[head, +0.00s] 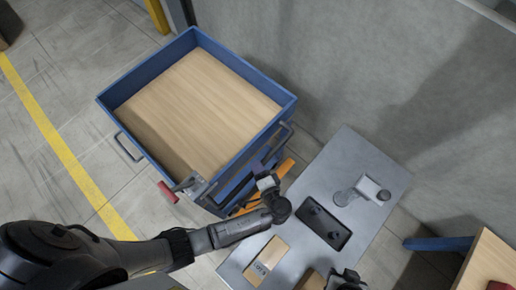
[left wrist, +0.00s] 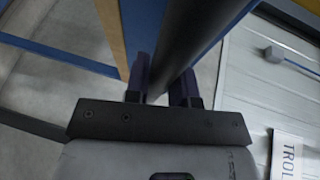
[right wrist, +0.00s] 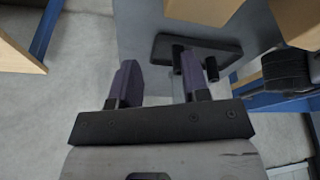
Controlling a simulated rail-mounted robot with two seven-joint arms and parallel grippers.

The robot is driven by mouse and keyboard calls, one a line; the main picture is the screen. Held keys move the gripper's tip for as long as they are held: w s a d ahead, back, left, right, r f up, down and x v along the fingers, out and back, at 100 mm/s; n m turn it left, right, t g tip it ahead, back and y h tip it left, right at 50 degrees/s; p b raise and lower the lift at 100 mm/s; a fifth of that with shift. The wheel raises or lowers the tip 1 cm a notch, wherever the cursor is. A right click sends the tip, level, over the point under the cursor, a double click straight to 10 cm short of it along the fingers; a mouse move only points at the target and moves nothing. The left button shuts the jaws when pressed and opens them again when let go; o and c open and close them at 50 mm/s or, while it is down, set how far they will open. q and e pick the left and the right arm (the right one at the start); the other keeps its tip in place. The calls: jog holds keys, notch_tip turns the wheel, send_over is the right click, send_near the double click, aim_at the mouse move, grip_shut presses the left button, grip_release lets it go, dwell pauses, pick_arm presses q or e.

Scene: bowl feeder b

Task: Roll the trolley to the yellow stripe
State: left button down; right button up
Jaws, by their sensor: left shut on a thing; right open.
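The trolley (head: 128,101) is blue with a wood-coloured deck inside a raised rim, and stands at the upper left of the head view. The yellow stripe (head: 62,150) runs along the floor left of it, with bare floor between them. My left gripper (head: 263,176) is at the trolley's near right side, shut on the dark trolley handle (head: 284,136). In the left wrist view the handle (left wrist: 194,45) passes between the fingers. My right gripper (right wrist: 160,78) is open and empty near the metal table; only part of it shows at the bottom of the head view.
The grey metal table (head: 349,153) stands close right of the trolley, carrying a black tray (head: 318,222), a labelled box (head: 267,261) and a small grey device (head: 368,188). A wall (head: 370,70) rises behind. A red grip (head: 167,192) sticks out at the trolley's near corner.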

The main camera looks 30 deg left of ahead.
pick_arm(q)
jog(key=shift+a, duration=0.2)
jog(key=c, duration=1)
grip_release()
jog(key=shift+w, duration=0.1)
